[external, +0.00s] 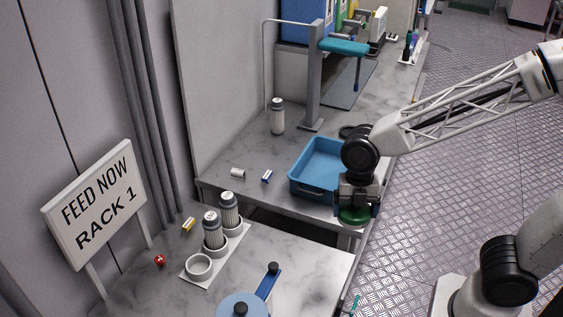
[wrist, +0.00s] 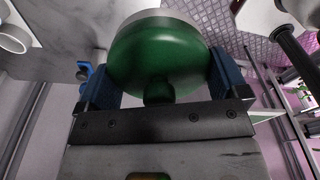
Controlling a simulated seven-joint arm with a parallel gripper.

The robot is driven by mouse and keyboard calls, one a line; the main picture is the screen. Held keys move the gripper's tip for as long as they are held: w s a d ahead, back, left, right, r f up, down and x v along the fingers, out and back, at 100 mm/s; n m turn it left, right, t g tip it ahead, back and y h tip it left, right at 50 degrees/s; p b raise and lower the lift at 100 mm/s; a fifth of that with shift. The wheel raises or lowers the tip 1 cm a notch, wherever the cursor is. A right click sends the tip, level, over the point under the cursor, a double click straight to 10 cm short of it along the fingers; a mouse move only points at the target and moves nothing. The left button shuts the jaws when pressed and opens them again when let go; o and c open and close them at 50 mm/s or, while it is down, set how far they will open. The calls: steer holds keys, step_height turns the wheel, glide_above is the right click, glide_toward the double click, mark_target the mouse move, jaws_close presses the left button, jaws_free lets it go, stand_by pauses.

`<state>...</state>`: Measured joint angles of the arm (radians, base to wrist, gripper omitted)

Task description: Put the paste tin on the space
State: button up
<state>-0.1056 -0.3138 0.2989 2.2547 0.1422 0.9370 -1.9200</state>
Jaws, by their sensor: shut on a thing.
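My gripper (external: 357,198) is shut on a round green tin (external: 353,216), which I take to be the paste tin. In the wrist view the tin (wrist: 158,55) sits between my two blue fingers, with a pale rim on its far side. In the external view it hangs near the front edge of the counter, just in front of the blue tray. A pale rack (external: 215,253) on the near counter holds two grey dark-banded canisters (external: 213,230) (external: 229,210). Its front ring (external: 198,267) is empty. The tin is apart from the rack, to its right.
A blue tray (external: 312,190) lies on the far counter, near my gripper. A lone canister (external: 277,117) stands behind it. A blue round fixture with a lever (external: 268,282) is on the near counter. A "FEED NOW RACK 1" sign (external: 95,205) stands at left, near a red berry (external: 160,260).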

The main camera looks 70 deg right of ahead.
mark_target(369, 216)
steer(key=s, duration=0.2)
steer(key=s+a+f, duration=0.1)
steer(key=s, duration=0.1)
step_height(369, 216, down, 16)
stand_by(0.7)
steer(key=shift+r, duration=0.1)
steer(key=shift+w+a+f, duration=0.25)
steer(key=shift+w+a, duration=0.25)
steer(key=shift+w, duration=2.1)
steer(key=shift+w+a+f, duration=0.2)
steer(key=shift+w+a, duration=0.25)
steer(key=shift+w, duration=2.15)
steer(key=shift+w+a+f, duration=0.25)
steer(key=shift+w+a, duration=0.25)
steer(key=shift+w, duration=2.1)
steer(key=shift+f, duration=0.1)
steer(key=shift+f, duration=1.7)
steer(key=shift+f, duration=0.1)
steer(key=o, duration=1.1)
